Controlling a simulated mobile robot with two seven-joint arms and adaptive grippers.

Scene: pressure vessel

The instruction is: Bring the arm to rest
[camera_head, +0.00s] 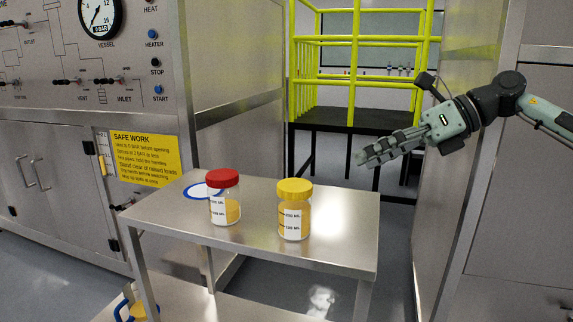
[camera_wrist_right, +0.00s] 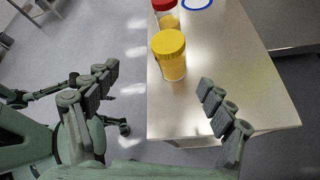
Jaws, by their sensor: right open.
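My right gripper (camera_head: 372,157) reaches in from the right in the head view, in the air to the right of and above the steel table. In the right wrist view its two fingers (camera_wrist_right: 160,88) stand wide apart with nothing between their tips. The yellow-lidded jar (camera_head: 294,210) stands upright on the table, apart from the gripper; it also shows in the wrist view (camera_wrist_right: 171,58). The red-lidded jar (camera_head: 224,198) stands upright to its left. My left gripper is not seen in the head view.
The steel table (camera_head: 345,234) has a blue-rimmed white disc (camera_head: 203,190) near its back left. A control panel with a gauge (camera_head: 100,16) and a yellow safety sign (camera_head: 145,158) is at left. Yellow railings (camera_head: 365,42) stand behind. A steel cabinet (camera_head: 530,220) is at right.

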